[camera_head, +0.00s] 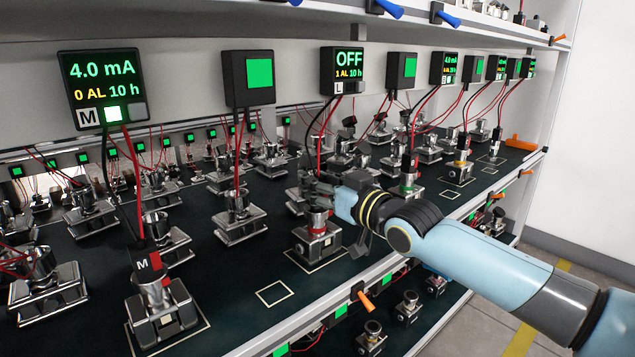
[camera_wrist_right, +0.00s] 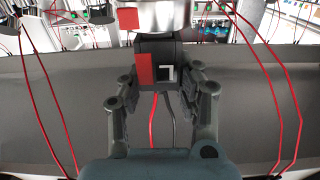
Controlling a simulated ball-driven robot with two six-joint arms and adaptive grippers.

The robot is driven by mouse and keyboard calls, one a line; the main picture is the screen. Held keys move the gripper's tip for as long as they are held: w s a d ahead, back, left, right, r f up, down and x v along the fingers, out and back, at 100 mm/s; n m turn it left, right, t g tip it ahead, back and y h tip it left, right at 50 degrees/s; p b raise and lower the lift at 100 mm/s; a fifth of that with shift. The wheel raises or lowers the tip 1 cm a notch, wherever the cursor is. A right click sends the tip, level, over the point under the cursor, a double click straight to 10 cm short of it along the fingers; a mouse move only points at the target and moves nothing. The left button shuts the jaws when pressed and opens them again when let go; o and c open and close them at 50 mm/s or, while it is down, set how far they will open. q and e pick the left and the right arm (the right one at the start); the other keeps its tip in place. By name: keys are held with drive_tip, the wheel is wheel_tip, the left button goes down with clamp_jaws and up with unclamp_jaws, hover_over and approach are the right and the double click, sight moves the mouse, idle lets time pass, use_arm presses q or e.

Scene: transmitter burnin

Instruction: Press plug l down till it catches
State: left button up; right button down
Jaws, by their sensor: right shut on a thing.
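My right gripper (camera_head: 320,192) comes in from the right and is shut on plug L, whose black body with a red stripe and white L shows in the right wrist view (camera_wrist_right: 146,74). Both fingers of the gripper (camera_wrist_right: 160,90) flank the plug. The plug sits in line with the silver transmitter (camera_head: 317,241), whose metal collar with a red mark shows at the top of the wrist view (camera_wrist_right: 165,17). Whether it is fully seated cannot be told. The display marked L (camera_head: 343,70) reads OFF, 1 AL 10 h. My left gripper is not in view.
Transmitter M (camera_head: 160,310) stands at front left with its own plug and cables, under a display (camera_head: 102,90) reading 4.0 mA. Several transmitters stand behind on the dark shelf. An empty outlined spot (camera_head: 274,293) lies in front. Red and black cables hang above the gripper.

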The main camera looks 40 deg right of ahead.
drive_tip(key=shift+f+b, duration=0.45)
drive_tip(key=shift+f, duration=0.25)
drive_tip(key=c, duration=0.9)
unclamp_jaws()
drive_tip(key=shift+r, duration=0.1)
